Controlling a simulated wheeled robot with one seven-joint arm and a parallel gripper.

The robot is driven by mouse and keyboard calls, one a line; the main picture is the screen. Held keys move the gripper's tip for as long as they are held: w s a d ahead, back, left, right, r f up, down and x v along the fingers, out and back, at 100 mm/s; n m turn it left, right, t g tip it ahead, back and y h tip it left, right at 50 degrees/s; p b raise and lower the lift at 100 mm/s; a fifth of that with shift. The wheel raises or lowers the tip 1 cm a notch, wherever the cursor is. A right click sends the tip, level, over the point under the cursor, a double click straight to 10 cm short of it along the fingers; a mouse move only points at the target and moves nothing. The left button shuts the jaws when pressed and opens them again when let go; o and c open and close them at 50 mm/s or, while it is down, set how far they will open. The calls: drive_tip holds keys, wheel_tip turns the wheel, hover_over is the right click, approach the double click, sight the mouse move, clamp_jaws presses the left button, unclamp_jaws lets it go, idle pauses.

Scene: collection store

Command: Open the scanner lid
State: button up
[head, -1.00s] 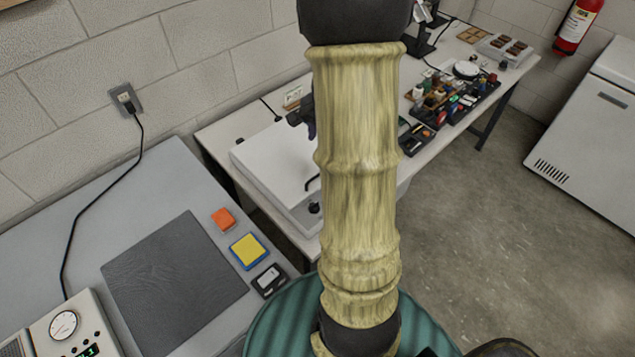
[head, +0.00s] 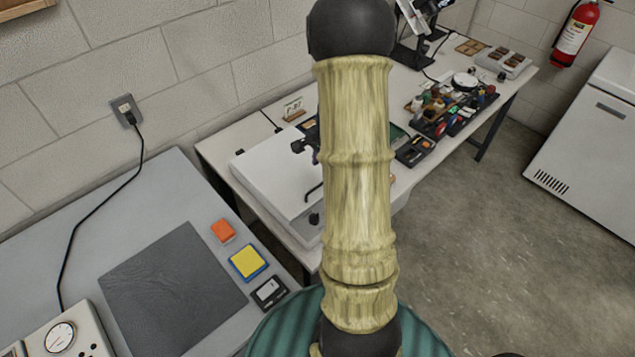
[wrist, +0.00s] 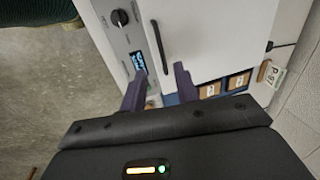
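The scanner is a white box (head: 270,165) with a flat lid on the table behind my arm, and its lid looks closed. A black bar handle (head: 313,190) is on the lid, partly hidden by my arm; it also shows in the wrist view (wrist: 160,47). The wrist view shows the scanner's grey front panel (wrist: 127,40) with a knob and a lit display. My gripper (wrist: 161,82) has two purple fingers spread apart with nothing between them. The handle is just beyond the fingertips, apart from them. In the head view the gripper is mostly hidden behind my arm.
A small label card (head: 293,108) stands behind the scanner. A dark tray of small items (head: 450,105) lies to its right. A grey bench with a dark mat (head: 172,290), an orange block (head: 223,230) and a yellow-and-blue block (head: 248,262) is at left. Floor is clear at right.

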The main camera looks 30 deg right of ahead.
drive_tip(key=f, duration=0.3)
drive_tip(key=w+f, duration=0.1)
drive_tip(key=f, duration=0.2)
drive_tip(key=w+f, duration=0.1)
drive_tip(key=f, duration=0.3)
drive_tip(key=shift+a+p, duration=0.15)
drive_tip(key=shift+p, duration=0.2)
clamp_jaws()
